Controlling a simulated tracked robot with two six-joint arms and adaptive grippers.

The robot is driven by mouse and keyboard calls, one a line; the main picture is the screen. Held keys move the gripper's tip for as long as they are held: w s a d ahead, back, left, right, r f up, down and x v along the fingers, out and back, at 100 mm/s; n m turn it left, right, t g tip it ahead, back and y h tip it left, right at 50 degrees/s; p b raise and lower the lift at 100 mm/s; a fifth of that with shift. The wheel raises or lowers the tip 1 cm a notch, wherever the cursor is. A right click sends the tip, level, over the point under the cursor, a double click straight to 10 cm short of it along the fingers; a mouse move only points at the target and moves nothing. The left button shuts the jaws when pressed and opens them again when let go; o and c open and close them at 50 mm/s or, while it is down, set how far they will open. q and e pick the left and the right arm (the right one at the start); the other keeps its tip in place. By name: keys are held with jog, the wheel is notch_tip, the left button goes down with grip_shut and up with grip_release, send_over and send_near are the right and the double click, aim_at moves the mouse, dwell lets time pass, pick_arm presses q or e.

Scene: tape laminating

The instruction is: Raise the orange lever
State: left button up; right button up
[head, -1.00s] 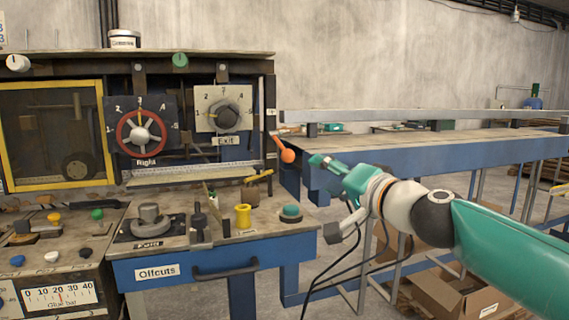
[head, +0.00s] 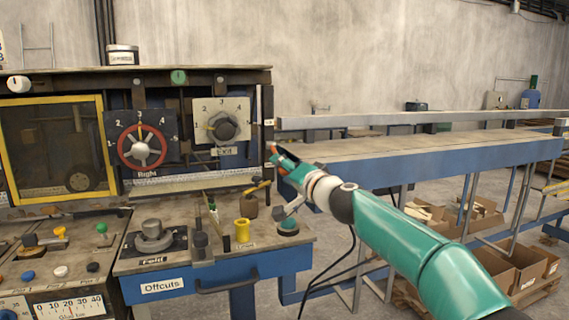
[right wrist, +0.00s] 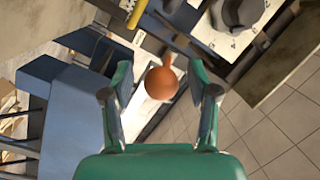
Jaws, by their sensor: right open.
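The orange lever shows in the right wrist view as a round orange knob (right wrist: 161,84) on a short stem. In the head view only a bit of its orange stem (head: 272,150) shows at the right end of the machine, and my right gripper hides most of the knob. My right gripper (head: 284,163) reaches in from the right to the lever. In the right wrist view its green fingers (right wrist: 160,98) are open, one on each side of the knob, with gaps visible. My left gripper is in neither view.
The exit dial (head: 224,127) and red handwheel (head: 142,146) are left of the lever. A yellow cylinder (head: 242,231) and teal button (head: 288,226) sit on the bench below. A long blue roller table (head: 440,155) extends right, behind my arm.

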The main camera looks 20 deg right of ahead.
jog(key=shift+w, duration=0.2)
grip_shut()
dwell(0.3)
